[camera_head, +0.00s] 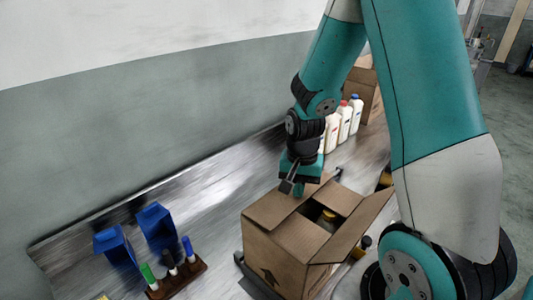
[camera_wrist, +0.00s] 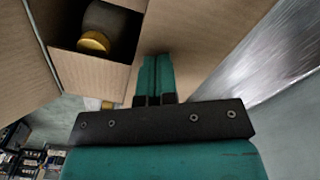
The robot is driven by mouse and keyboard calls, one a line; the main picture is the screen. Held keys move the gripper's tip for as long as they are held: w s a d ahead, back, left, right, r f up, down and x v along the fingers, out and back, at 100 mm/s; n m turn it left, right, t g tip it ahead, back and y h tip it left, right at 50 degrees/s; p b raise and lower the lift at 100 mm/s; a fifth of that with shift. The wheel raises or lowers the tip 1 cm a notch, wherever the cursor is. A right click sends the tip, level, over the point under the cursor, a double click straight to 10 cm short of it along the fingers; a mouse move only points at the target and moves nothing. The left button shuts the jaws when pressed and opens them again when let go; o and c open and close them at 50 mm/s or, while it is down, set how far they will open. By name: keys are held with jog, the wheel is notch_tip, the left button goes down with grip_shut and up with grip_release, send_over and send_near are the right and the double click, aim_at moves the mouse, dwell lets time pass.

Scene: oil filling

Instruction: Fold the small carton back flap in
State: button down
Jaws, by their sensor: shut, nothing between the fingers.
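The small brown carton (camera_head: 272,262) stands on the metal table with its top partly open. Its flaps spread around the opening: one at the far left (camera_head: 266,212), one at the near side (camera_head: 302,238) and one raised at the right (camera_head: 372,214). My gripper (camera_head: 298,188) is shut and empty, at the carton's far edge by the far-left flap. In the wrist view the closed teal fingers (camera_wrist: 157,64) lie over or against a cardboard flap (camera_wrist: 205,35); I cannot tell whether they touch it. A bottle with a yellow cap (camera_wrist: 93,42) is inside the carton.
Several white bottles (camera_head: 343,124) stand behind my gripper, with another carton (camera_head: 364,84) beyond. Blue holders (camera_head: 157,228) and a brown rack (camera_head: 178,277) with coloured markers are at the left. The metal table (camera_head: 222,180) is bare between them and the wall.

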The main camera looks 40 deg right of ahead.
jog(key=shift+f+b, duration=0.45)
jog(key=shift+f, duration=0.35)
notch_tip(320, 180, up, 11)
jog(key=p, duration=0.9)
jog(key=shift+r+p, duration=0.15)
jog(key=shift+p, duration=0.25)
